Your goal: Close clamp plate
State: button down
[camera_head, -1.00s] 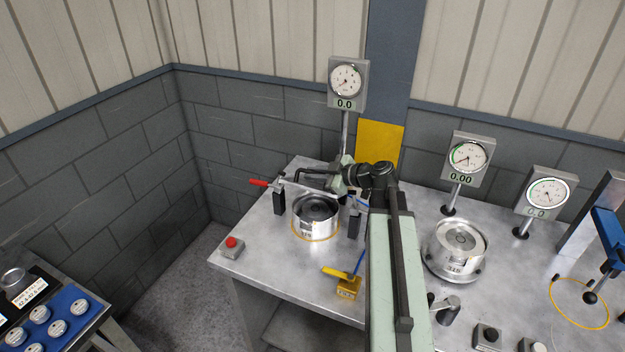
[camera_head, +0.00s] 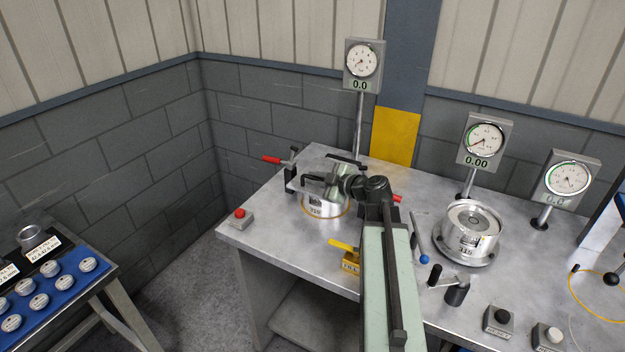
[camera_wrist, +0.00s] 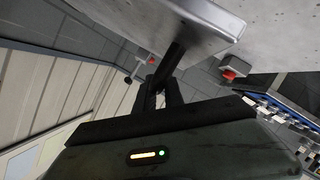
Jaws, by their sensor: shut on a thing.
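The left fixture holds a silver cylindrical part (camera_head: 325,208) marked with a number, on a yellow ring. In the head view my gripper (camera_head: 322,182) is above this part and covers much of its top. In the wrist view the fingers (camera_wrist: 160,92) are closed around a black handle bar that runs up to a grey metal plate (camera_wrist: 205,18), which I take as the clamp plate.
A red button box (camera_head: 238,217) is at the bench's left front corner. A gauge (camera_head: 361,65) reading 0.0 stands behind. A yellow block (camera_head: 350,260) lies in front. A second fixture with a silver part (camera_head: 472,228) is at right. A blue tray (camera_head: 50,292) is at lower left.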

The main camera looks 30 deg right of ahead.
jog(key=shift+s+d+f, duration=0.25)
jog(key=shift+f, duration=0.2)
jog(key=shift+a, duration=0.1)
jog(key=c, duration=1.5)
grip_release()
jog(key=shift+o, duration=0.2)
jog(key=shift+s+r, duration=0.15)
jog(key=shift+s, duration=0.15)
jog(key=p+v, duration=0.2)
jog(key=v, duration=0.5)
jog(key=shift+s, duration=0.1)
